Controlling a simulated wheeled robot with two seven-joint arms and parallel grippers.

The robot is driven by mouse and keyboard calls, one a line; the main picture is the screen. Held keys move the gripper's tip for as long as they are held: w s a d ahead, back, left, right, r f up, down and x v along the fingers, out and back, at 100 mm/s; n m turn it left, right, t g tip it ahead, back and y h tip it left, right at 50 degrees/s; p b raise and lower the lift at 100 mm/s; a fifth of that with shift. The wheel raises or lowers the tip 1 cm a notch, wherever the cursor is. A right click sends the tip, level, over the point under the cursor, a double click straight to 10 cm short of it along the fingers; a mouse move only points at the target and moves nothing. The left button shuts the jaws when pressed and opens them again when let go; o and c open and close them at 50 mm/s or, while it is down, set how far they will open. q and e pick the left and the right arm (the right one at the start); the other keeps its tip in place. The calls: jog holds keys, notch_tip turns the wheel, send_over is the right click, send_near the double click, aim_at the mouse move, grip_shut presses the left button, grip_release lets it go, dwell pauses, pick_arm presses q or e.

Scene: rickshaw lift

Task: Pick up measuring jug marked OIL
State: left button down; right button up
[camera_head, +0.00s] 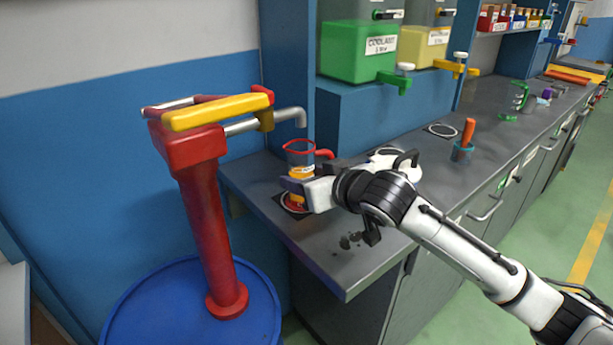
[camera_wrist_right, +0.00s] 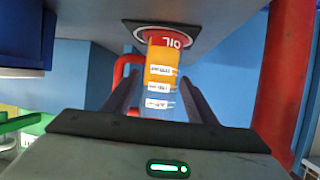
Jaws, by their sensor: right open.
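The measuring jug marked OIL (camera_head: 300,155) stands upright on a round marked spot near the left end of the grey workbench. It is clear, with a red rim, a red handle and orange contents. My right gripper (camera_head: 297,187) is at the jug's lower half. Its two dark fingers are open, one on each side of the jug; contact cannot be told. Part of the jug is hidden behind the gripper. My left gripper is not in view.
A red hand pump (camera_head: 200,200) with a yellow handle stands on a blue drum (camera_head: 150,305) left of the bench; its spout ends near the jug. Green coolant (camera_head: 355,50) and yellow (camera_head: 425,45) dispensers stand behind. An orange-handled tool holder (camera_head: 463,150) is farther right.

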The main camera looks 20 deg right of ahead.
jog(key=shift+x, duration=2.7)
